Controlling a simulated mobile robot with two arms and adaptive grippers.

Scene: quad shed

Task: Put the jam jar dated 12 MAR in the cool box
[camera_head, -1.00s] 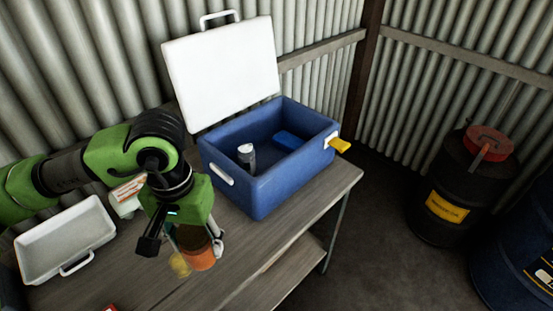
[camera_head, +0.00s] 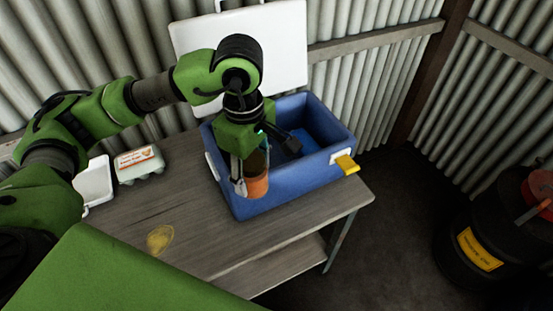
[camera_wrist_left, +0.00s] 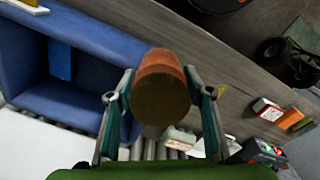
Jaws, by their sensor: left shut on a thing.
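My left gripper (camera_head: 256,174) is shut on an orange-brown jar (camera_head: 257,187) with a dark end. The jar also shows between the fingers in the left wrist view (camera_wrist_left: 162,85). No date can be read on it. The blue cool box (camera_head: 300,180) stands open on the bench, its white lid (camera_head: 270,50) raised behind it. The jar appears at the box's front left wall in the head view; I cannot tell its exact height or whether it touches. In the wrist view the cool box (camera_wrist_left: 65,105) lies left of the jar. My right gripper is not in view.
A blue block (camera_head: 293,147) lies inside the box. An egg carton (camera_head: 139,165) and a white tray (camera_head: 95,182) stand left on the wooden bench (camera_head: 205,225).

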